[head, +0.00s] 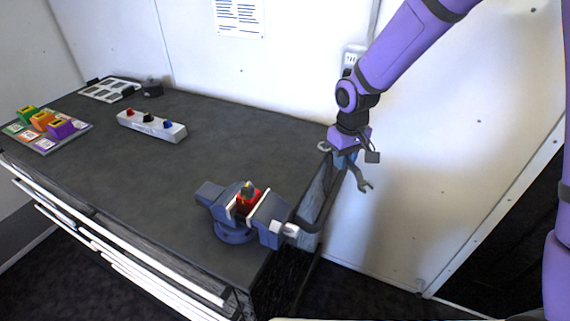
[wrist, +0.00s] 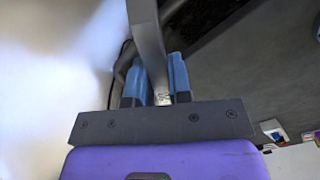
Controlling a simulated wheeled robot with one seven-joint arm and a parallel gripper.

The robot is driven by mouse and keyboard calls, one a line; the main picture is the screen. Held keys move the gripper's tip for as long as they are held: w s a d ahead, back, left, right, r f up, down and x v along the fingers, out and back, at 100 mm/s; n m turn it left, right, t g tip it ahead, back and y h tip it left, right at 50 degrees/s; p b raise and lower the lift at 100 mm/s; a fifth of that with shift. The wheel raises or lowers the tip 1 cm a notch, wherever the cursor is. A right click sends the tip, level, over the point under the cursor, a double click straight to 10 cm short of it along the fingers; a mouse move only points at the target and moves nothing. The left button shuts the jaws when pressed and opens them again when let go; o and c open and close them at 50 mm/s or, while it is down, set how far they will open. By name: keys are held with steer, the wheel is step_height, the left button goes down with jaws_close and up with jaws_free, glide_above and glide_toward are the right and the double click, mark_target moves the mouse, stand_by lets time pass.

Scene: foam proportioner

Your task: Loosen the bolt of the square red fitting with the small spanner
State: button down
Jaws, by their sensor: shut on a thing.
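The square red fitting (head: 243,208) is clamped in the blue-grey vise (head: 233,234) at the bench's near right corner, with a dark bolt (head: 249,189) on top. My gripper (head: 346,160) is beyond the bench's right edge, up and right of the vise and apart from it. It is shut on a grey spanner (head: 360,176), whose open jaw hangs down to the right. In the wrist view the spanner's shank (wrist: 148,40) runs between the two blue fingers (wrist: 156,78). I cannot tell its size.
A grey holder (head: 318,190) runs along the bench's right side, just below my gripper; a rounded grey end (head: 324,146) shows above it. A button box (head: 152,126) and a tray of coloured blocks (head: 47,140) are farther left. The middle of the bench is clear.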

steer(key=s+a+r+n, duration=0.4)
steer(key=s+a+r, duration=0.25)
steer(key=s, duration=0.25)
steer(key=s+a+r+n, duration=0.4)
steer(key=s+a+r, duration=0.2)
steer(key=s+a, duration=0.25)
steer(key=shift+m, duration=0.3)
steer(key=shift+s+d+f, duration=0.1)
steer(key=shift+d+f, duration=0.05)
steer(key=shift+f, duration=1.7)
steer(key=shift+s+d+f, duration=0.1)
steer(key=shift+d+f, duration=0.05)
steer(key=shift+f, duration=1.7)
steer(key=shift+w+d+n, duration=0.25)
steer(key=shift+w+n, duration=0.6)
steer(key=shift+n, duration=0.35)
steer(key=w+n, duration=0.2)
steer(key=n, duration=0.1)
step_height(320, 180, up, 6)
steer(key=w+n, duration=0.3)
steer(key=n, duration=0.1)
steer(key=shift+a, duration=0.35)
